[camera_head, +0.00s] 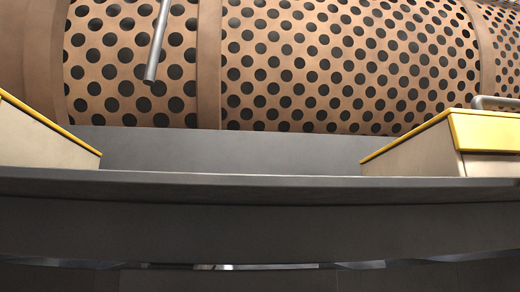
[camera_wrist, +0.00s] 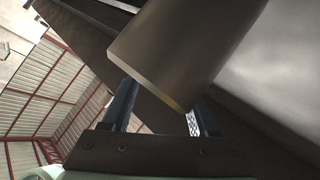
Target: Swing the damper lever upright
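A grey metal rod (camera_head: 158,42), which may be the damper lever, slants down from the top edge in the head view. Its free lower end is in front of the perforated drum. Its upper end is out of frame. My gripper (camera_wrist: 160,110) shows only in the wrist view, with its two dark bluish fingers spread apart. A thick brownish bar (camera_wrist: 185,50) with a flat end crosses in front of them and hides their tips. I cannot tell whether this bar is the lever or whether the fingers touch it.
The tan drum (camera_head: 340,65) with dark holes fills the back. Yellow-edged boxes stand at left (camera_head: 40,135) and right (camera_head: 430,145), the right one near a grey handle (camera_head: 495,102). A dark ledge (camera_head: 260,188) runs across the front. The gap between the boxes is clear.

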